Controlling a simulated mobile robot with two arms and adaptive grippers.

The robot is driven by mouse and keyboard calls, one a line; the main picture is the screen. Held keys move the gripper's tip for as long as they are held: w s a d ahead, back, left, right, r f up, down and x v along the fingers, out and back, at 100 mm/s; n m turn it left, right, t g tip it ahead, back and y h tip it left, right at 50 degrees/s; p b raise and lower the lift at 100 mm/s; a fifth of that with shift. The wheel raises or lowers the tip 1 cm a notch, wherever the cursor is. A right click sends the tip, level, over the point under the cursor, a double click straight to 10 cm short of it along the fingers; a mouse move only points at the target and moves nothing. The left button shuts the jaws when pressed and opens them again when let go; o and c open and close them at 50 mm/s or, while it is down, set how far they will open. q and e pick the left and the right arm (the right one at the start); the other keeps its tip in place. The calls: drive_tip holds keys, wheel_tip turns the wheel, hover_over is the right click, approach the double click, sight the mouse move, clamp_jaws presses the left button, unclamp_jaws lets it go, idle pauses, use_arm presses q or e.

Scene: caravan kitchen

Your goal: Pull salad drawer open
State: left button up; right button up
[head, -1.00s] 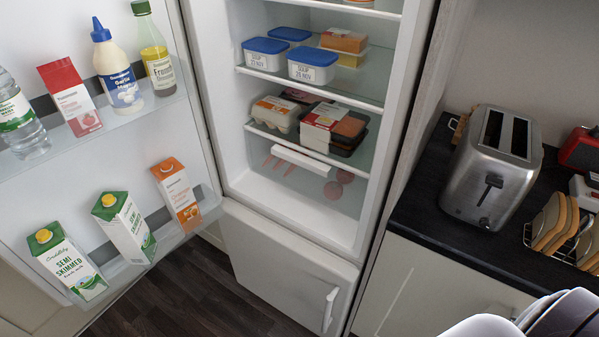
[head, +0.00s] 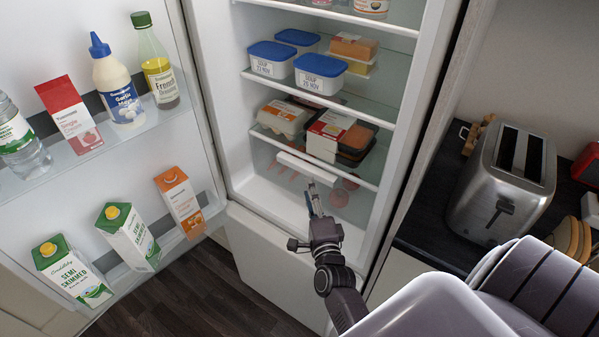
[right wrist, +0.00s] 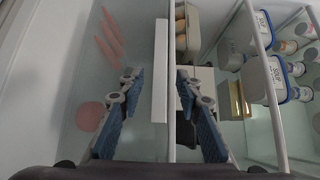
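The salad drawer is the clear compartment at the bottom of the open fridge, under the lowest glass shelf. Its white handle strip (head: 305,167) faces me; the strip (right wrist: 160,72) runs lengthwise in the right wrist view. Orange-pink carrot-like pieces (head: 284,168) and round reddish items show through the clear drawer. My right gripper (head: 314,190) points into the fridge just in front of the handle. In the right wrist view its blue-padded fingers (right wrist: 159,85) are spread, one on each side of the strip; contact cannot be told. My left gripper is not in view.
Egg box (head: 282,117) and food packs sit on the shelf just above. The open fridge door (head: 150,190) with bottles and cartons stands at left. A toaster (head: 503,180) stands on the right counter. The freezer door (head: 270,262) is below.

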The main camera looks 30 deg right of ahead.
sight(304, 173)
drive_tip(key=x, duration=0.7)
drive_tip(key=shift+p, duration=0.4)
drive_tip(key=shift+c, duration=0.4)
drive_tip(key=shift+a+f, duration=0.1)
drive_tip(key=shift+f, duration=0.05)
clamp_jaws()
